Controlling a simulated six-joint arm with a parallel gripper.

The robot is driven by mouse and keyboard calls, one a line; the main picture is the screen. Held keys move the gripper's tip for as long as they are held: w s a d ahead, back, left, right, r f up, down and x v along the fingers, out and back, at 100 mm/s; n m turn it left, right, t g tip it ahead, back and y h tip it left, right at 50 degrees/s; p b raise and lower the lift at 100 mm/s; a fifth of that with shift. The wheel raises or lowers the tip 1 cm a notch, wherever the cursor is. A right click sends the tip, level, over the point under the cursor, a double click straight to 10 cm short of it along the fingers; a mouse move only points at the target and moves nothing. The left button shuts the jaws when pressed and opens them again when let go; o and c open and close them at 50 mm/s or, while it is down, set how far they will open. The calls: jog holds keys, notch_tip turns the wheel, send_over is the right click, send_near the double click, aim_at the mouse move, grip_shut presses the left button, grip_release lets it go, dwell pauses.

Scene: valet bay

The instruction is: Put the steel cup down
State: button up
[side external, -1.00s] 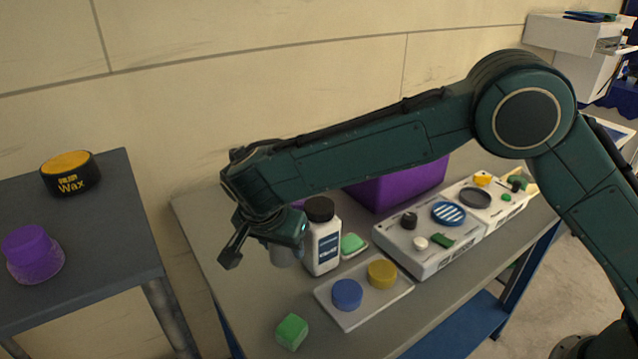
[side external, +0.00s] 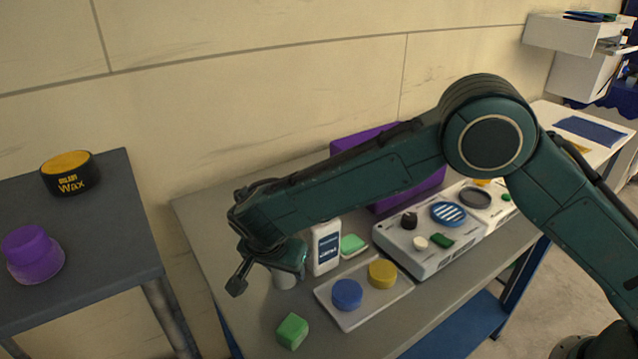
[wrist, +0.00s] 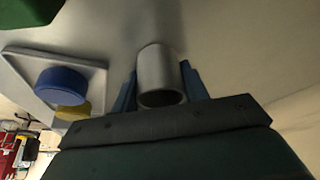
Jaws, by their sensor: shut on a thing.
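The steel cup (side external: 285,281) is a small grey cylinder at the left part of the grey table (side external: 204,217), beside the white bottle. In the wrist view the cup (wrist: 159,72) sits between two blue fingers, its round rim facing the camera. My gripper (wrist: 160,82) is shut on the cup. In the side view my gripper (side external: 270,272) hides the cup's upper part. The cup is at or just above the tabletop; I cannot tell whether its base touches.
A white bottle (side external: 325,250) stands close right of the cup. A tray (side external: 348,319) with blue and yellow discs lies in front right, and a green block (side external: 292,331) nearer. A side table (side external: 105,235) holds a wax tin (side external: 70,174) and purple item (side external: 34,255).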

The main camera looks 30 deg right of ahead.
jog(key=shift+f, duration=0.1)
jog(key=o, duration=1)
jog(key=v, duration=1.2)
